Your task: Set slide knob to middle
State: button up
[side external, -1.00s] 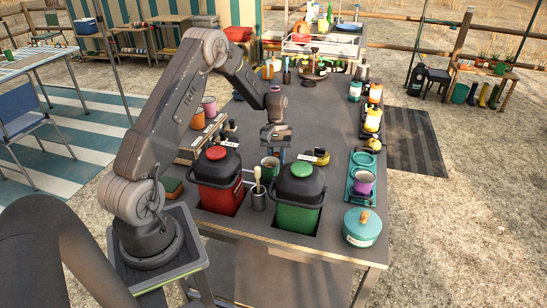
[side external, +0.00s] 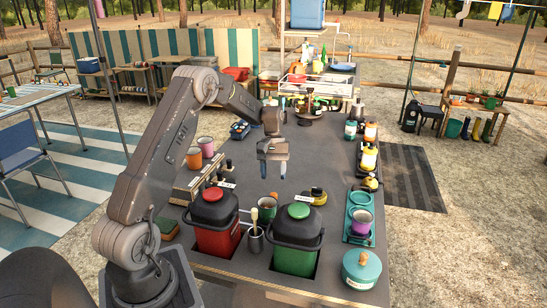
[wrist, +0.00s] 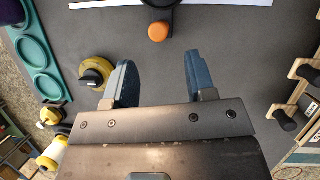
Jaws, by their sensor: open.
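In the wrist view a small orange knob (wrist: 158,31) on a dark piece shows at the top centre, next to a long pale strip (wrist: 225,3). It lies near the middle of the strip's visible length. My gripper (side external: 273,170) points down above the counter, behind the red and green bins. In the wrist view my gripper (wrist: 160,72) is open, its blue fingers wide apart and empty. The knob is beyond the fingertips, apart from them.
A yellow-based black dial (wrist: 95,75) is left of the fingers. Black-knobbed wooden levers (wrist: 285,120) are at right. A teal tray (wrist: 35,52) lies at left in the wrist view.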

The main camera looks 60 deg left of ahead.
jog(key=v, duration=0.5)
jog(key=shift+w+a+r, duration=0.1)
jog(key=shift+r, duration=0.2)
jog(key=s+d+r+m+t+y, duration=0.1)
jog(key=s+d+r+m+y, duration=0.15)
jog(key=d+r, duration=0.45)
jog(key=s+d+r+m+t+y, duration=0.1)
jog(key=s+d+r+m+t, duration=0.15)
jog(key=d+r, duration=0.5)
jog(key=s+d+f+m+t, duration=0.1)
jog(key=s+d+m+t, duration=0.3)
jog(key=s+d, duration=1)
jog(key=s+m, duration=0.1)
jog(key=s, duration=0.2)
jog(key=shift+s+f+m, duration=0.15)
jog(key=shift+f+m, duration=0.15)
